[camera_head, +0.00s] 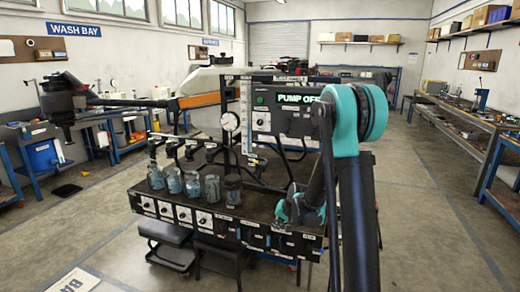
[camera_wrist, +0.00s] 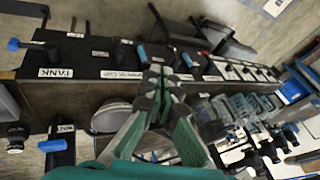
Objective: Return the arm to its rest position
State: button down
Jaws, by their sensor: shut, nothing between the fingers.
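My gripper (camera_head: 297,208) is in front of the right part of the test bench (camera_head: 150,187), low over its front panel, with my arm coming down from the upper right. In the wrist view my gripper (camera_wrist: 157,72) has its green-padded fingers together at the tips, with nothing between them. The fingertips appear over the labelled black panel (camera_wrist: 95,62), near a blue-tipped lever (camera_wrist: 143,54). I cannot tell whether they touch it. My arm hides part of the bench's right end.
Several glass jars (camera_head: 173,181) stand on the bench. A pressure gauge (camera_head: 230,121) and a pump box (camera_head: 286,114) reading "PUMP OFF" rise behind them. A drone arm (camera_head: 125,102) reaches out at left. Black stools (camera_head: 170,232) stand in front. Open floor (camera_head: 425,215) lies at right.

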jog(key=s+d+r+n+h, duration=0.1)
jog(key=s+d, duration=0.3)
jog(key=s, duration=0.6)
jog(key=s+d+r+h, duration=0.1)
jog(key=s+d, duration=0.3)
jog(key=s, duration=0.6)
jog(key=s+d+r+n+h, duration=0.1)
jog(key=s+d+r, duration=0.2)
jog(key=s, duration=0.7)
jog(key=shift+d+r+n+g+h, duration=0.15)
jog(key=shift+d+n+g+h, duration=0.15)
jog(key=shift+d, duration=0.35)
jog(key=shift+s, duration=0.1)
